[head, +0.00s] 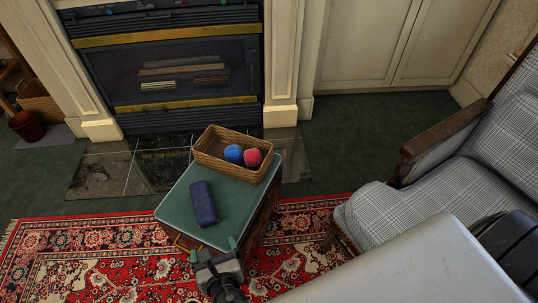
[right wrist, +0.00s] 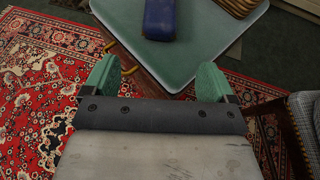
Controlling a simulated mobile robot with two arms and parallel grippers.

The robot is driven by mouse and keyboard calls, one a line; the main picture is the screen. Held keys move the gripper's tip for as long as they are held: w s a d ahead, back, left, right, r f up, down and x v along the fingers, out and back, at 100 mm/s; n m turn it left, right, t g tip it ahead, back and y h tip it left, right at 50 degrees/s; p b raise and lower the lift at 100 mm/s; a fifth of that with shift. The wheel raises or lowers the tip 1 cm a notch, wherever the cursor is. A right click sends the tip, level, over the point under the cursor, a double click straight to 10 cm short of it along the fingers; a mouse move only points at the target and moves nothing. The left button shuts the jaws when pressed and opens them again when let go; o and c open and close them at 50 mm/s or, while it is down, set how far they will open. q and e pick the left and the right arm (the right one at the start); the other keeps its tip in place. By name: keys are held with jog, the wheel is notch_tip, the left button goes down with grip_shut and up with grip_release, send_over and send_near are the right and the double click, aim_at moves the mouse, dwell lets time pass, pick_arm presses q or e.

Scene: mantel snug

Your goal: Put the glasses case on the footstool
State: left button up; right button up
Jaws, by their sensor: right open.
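The glasses case (head: 202,203) is a dark blue, rounded oblong case. It lies flat on the green top of a low, box-like piece (head: 233,210) with brown sides, which may be the footstool; I cannot tell for sure. The case also shows at the top of the right wrist view (right wrist: 160,18), partly cut off. My right gripper (head: 213,249) is open and empty at the near edge of the green top, short of the case. Its green fingertips (right wrist: 158,75) stand wide apart in the right wrist view. My left gripper is not in view.
A wicker basket (head: 210,151) with blue and red balls (head: 252,157) stands on the far part of the green top. A checked armchair (head: 410,210) is to the right. A fireplace (head: 175,65) is behind. A patterned red rug (head: 90,255) covers the floor.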

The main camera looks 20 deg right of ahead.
jog(key=shift+d, duration=0.1)
jog(key=s+d+m+g+h, duration=0.1)
jog(key=s+d+m+g, duration=0.15)
jog(key=d+m, duration=0.6)
jog(key=s+d+m+g+h, duration=0.15)
jog(key=d+m+g, duration=0.35)
jog(key=m, duration=0.6)
jog(key=s+d+r+m+g+y, duration=0.2)
jog(key=s+d+r+m, duration=0.4)
jog(key=m, duration=0.8)
jog(key=shift+s+d+r+y, duration=0.25)
jog(key=shift+s+d+y, duration=0.3)
jog(key=shift+s+y, duration=0.3)
jog(key=shift+c, duration=0.3)
